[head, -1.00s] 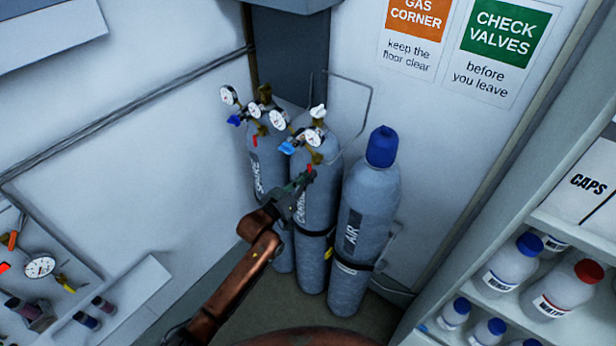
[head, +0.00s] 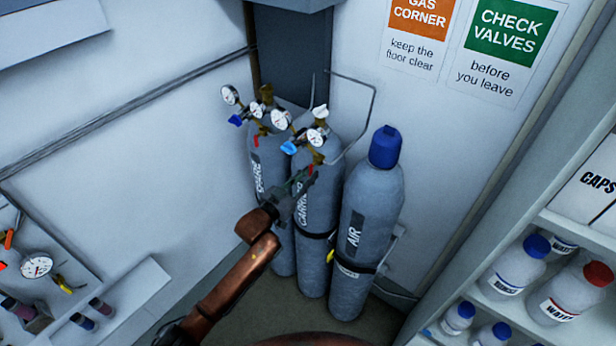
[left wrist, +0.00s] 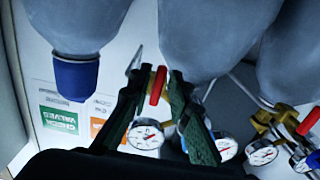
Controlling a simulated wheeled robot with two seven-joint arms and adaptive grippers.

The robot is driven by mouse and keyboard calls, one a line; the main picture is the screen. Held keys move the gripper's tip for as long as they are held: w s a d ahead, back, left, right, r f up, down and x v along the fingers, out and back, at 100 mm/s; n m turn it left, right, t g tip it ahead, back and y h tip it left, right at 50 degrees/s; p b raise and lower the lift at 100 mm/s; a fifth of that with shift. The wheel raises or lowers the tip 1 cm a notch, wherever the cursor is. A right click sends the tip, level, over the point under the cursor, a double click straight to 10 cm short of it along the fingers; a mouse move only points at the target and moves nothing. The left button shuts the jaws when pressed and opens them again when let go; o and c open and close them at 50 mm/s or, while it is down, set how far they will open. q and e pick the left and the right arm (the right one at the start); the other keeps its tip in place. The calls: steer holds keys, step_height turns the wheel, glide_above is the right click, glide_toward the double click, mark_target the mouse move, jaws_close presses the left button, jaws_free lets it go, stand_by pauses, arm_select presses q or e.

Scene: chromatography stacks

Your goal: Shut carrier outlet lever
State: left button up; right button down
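The carrier cylinder (head: 318,215) is the middle one of three grey cylinders, with gauges and a blue knob (head: 289,148) on top. Its red outlet lever (head: 309,170) is small in the head view. In the left wrist view, which is upside down, the red lever (left wrist: 157,86) shows clearly. My left gripper (head: 303,178) is at the lever, in front of the carrier cylinder's neck. Its two dark green fingers (left wrist: 157,80) stand apart, one on each side of the lever, with gaps visible. My right gripper is not in view.
The spare cylinder (head: 270,165) stands left of the carrier, with its own gauges and red lever. The blue-capped air cylinder (head: 366,240) stands to the right. A shelf with bottles (head: 565,290) is on the right; a wall rack with a gauge (head: 37,266) is on the left.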

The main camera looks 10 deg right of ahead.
arm_select(q)
steer(key=shift+o, duration=0.7)
steer(key=shift+s+a, duration=0.1)
steer(key=shift+a, duration=0.05)
steer(key=v, duration=1.1)
steer(key=shift+s+a, duration=0.25)
steer(key=shift+a, duration=0.05)
